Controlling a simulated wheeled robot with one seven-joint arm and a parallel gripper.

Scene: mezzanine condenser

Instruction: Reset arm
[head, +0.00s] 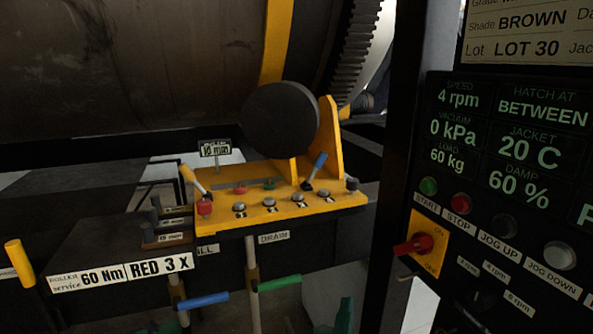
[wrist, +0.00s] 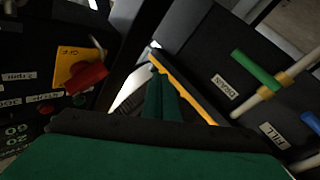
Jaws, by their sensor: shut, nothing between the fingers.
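My gripper (wrist: 158,92) shows in the wrist view as dark green fingers held together, pointing up the picture from a wide green body. It is shut, with nothing seen between the fingers. In that view the red rotary switch (wrist: 86,78) on its yellow plate lies to the left, and a green valve handle (wrist: 254,70) lies to the right, both apart from the fingers. In the head view, my gripper cannot be made out clearly; dark green shapes show at the bottom edge.
In the head view, a control panel with START and STOP buttons and the red switch (head: 413,245) stands right. A yellow roller bracket (head: 330,150) stands beneath the large drum (head: 150,60). Green (head: 280,283) and blue (head: 203,300) valve handles stick out below. A yellow handle (head: 20,263) is far left.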

